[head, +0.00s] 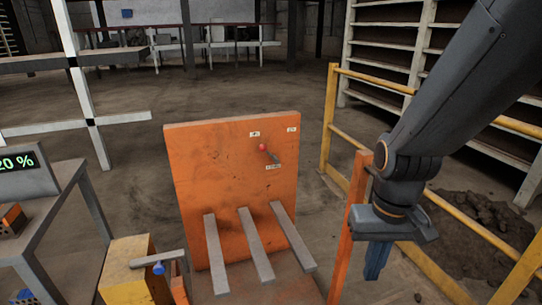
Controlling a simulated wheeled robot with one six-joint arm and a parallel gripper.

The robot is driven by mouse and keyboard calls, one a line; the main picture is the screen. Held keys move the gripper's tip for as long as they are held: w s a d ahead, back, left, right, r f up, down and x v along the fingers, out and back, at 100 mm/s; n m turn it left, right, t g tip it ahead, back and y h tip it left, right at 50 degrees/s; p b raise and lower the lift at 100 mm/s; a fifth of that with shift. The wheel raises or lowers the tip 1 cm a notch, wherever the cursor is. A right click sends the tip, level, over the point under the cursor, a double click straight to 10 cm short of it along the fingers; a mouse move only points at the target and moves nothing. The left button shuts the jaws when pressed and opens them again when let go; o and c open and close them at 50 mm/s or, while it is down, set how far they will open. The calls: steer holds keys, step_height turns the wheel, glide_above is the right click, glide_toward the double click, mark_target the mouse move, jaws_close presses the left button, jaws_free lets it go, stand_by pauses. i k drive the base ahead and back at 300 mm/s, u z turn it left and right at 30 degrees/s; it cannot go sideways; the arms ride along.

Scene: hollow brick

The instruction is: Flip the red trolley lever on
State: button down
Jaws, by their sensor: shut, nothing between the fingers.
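The red trolley lever (268,152) is small, with a red knob at its upper left end and a dark stem running down to the right. It sits on the upper right part of an upright orange panel (215,170), between small pale labels. The label print is too small to read. My gripper (376,262) hangs at the right, pointing down, apart from the lever and to its lower right. Its blue-grey fingers are together and hold nothing. An orange post stands just left of it.
Three grey bars (254,243) project from the panel's lower front. Yellow railing (432,105) runs along the right, with a dirt pile (475,225) beyond. At left are a grey table with a display (22,172) and a yellow block (130,270). Open floor lies behind the panel.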

mark_target(263, 147)
steer(key=k, duration=0.6)
steer(key=u, duration=0.8)
steer(key=i, duration=1.25)
steer(key=z, duration=0.5)
